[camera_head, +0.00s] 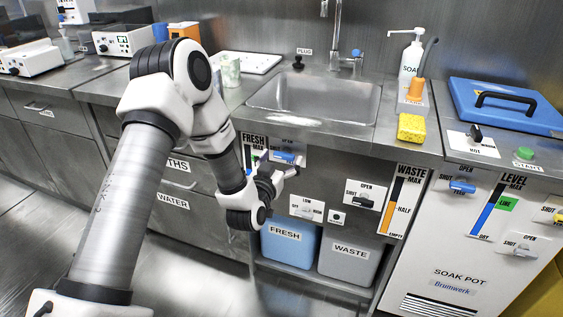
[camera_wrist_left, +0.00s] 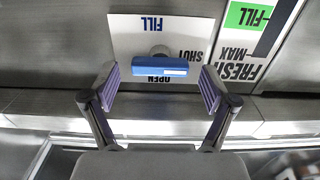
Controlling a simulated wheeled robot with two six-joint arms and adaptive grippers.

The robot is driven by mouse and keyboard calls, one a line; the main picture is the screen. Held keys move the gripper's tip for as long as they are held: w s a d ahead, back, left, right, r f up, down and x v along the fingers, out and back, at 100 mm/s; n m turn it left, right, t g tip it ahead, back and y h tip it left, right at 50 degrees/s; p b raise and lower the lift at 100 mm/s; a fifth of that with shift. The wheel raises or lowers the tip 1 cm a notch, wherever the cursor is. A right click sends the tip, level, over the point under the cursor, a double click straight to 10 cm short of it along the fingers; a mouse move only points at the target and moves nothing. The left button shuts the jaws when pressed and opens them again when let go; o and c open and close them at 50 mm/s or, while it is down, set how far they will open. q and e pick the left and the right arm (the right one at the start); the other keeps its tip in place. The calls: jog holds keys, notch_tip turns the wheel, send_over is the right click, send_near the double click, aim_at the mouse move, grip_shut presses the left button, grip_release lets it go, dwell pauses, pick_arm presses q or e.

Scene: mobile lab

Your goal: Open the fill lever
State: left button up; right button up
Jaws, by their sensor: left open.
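The fill lever (camera_head: 284,157) is a short blue bar on a white plate on the cabinet front below the sink, beside the FRESH gauge. In the left wrist view the lever (camera_wrist_left: 150,71) lies level across its plate (camera_wrist_left: 190,27), whose words FILL, SHUT and OPEN read upside down. My left gripper (camera_head: 285,172) is close to the plate, just below the lever in the head view. In the wrist view its open fingers (camera_wrist_left: 160,88) stand on either side of the lever, with gaps, and hold nothing. My right gripper is not in view.
The FRESH gauge (camera_wrist_left: 262,42) stands close beside the plate. A LOW switch (camera_head: 306,208) and another SHUT/OPEN lever plate (camera_head: 364,195) are on the panel lower right. The sink (camera_head: 318,98) and counter edge lie above; blue FRESH (camera_head: 290,250) and grey WASTE (camera_head: 350,264) tanks stand below.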

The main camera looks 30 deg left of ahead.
pick_arm(q)
jog(key=shift+w, duration=0.1)
jog(key=c, duration=1.2)
jog(key=shift+o, duration=0.3)
jog(key=m+p, duration=0.2)
jog(key=p, duration=0.1)
jog(key=shift+r, duration=0.35)
jog(key=shift+f+m+p, duration=0.1)
jog(key=shift+m+p, duration=0.25)
jog(key=shift+m, duration=0.35)
jog(key=shift+f+m, duration=0.15)
jog(key=shift+m, duration=0.15)
jog(key=shift+f, duration=0.1)
jog(key=o, duration=1.1)
jog(key=shift+o, duration=0.2)
